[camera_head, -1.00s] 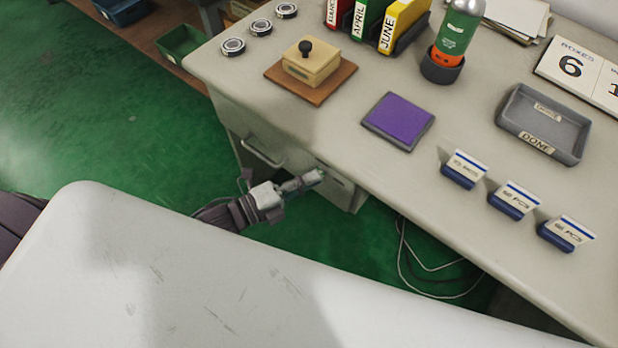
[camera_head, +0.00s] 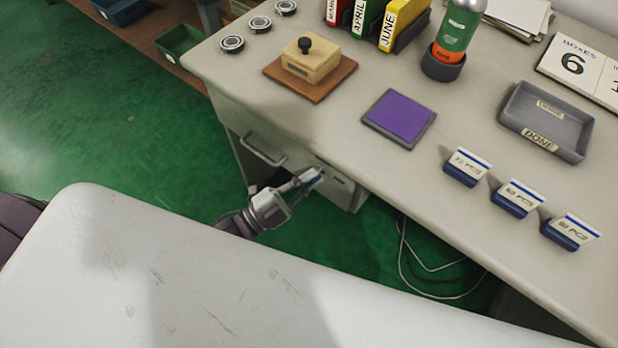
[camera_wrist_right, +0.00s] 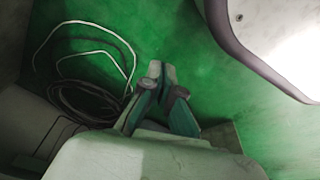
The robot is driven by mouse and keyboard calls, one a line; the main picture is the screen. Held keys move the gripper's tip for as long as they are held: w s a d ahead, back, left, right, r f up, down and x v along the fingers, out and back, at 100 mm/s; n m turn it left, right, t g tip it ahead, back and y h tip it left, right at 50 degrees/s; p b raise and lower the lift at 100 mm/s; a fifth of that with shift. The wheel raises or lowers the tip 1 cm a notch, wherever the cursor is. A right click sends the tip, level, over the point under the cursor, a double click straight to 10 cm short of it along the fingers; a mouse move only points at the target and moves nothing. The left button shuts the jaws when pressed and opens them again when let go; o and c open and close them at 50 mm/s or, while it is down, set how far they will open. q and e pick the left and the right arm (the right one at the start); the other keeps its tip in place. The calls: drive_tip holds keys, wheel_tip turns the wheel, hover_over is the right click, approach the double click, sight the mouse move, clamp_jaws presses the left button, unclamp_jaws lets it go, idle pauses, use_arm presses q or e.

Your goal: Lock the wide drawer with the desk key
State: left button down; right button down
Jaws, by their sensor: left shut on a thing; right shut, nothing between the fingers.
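The grey desk's front shows a drawer front with a bar handle (camera_head: 263,150) in the head view; it looks closed. My left gripper (camera_head: 312,177) is shut at the desk front, to the right of that handle and just below the tabletop edge. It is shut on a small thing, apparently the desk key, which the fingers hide. The lock is hidden there too, so I cannot tell how far the key is in or turned. In the right wrist view my right gripper (camera_wrist_right: 160,72) is shut and empty above the green floor.
The desktop holds a stamp on a brown board (camera_head: 310,75), a purple pad (camera_head: 400,117), a grey tray (camera_head: 546,122) and several small card holders (camera_head: 467,167). A white surface (camera_head: 150,270) fills the near side. Cables (camera_wrist_right: 85,95) lie on the floor near my right gripper.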

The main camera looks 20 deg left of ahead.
use_arm(q)
drive_tip(key=n, duration=0.2)
drive_tip(key=n+t, duration=0.1)
drive_tip(key=shift+f+n+t+y, duration=0.15)
drive_tip(key=shift+n+t+y, duration=0.15)
drive_tip(key=shift+n+y, duration=0.1)
drive_tip(key=n+t+y, duration=0.1)
drive_tip(key=n, duration=0.1)
drive_tip(key=n+y, duration=0.1)
drive_tip(key=n, duration=0.2)
drive_tip(key=shift+d+t, duration=0.1)
drive_tip(key=shift+t, duration=0.3)
drive_tip(key=n+y, duration=0.1)
drive_tip(key=n, duration=0.2)
drive_tip(key=shift+t, duration=0.4)
drive_tip(key=shift+s+n+y+p, duration=0.1)
drive_tip(key=shift+n+y+p, duration=0.2)
drive_tip(key=shift+n+y, duration=0.6)
use_arm(e)
drive_tip(key=shift+s+d+f, duration=0.1)
drive_tip(key=shift+s+f, duration=0.5)
drive_tip(key=shift+f, duration=0.1)
use_arm(q)
drive_tip(key=shift+d+n+t, duration=0.1)
drive_tip(key=shift+n+t, duration=0.2)
drive_tip(key=shift+n, duration=0.2)
use_arm(e)
drive_tip(key=shift+s+f, duration=0.2)
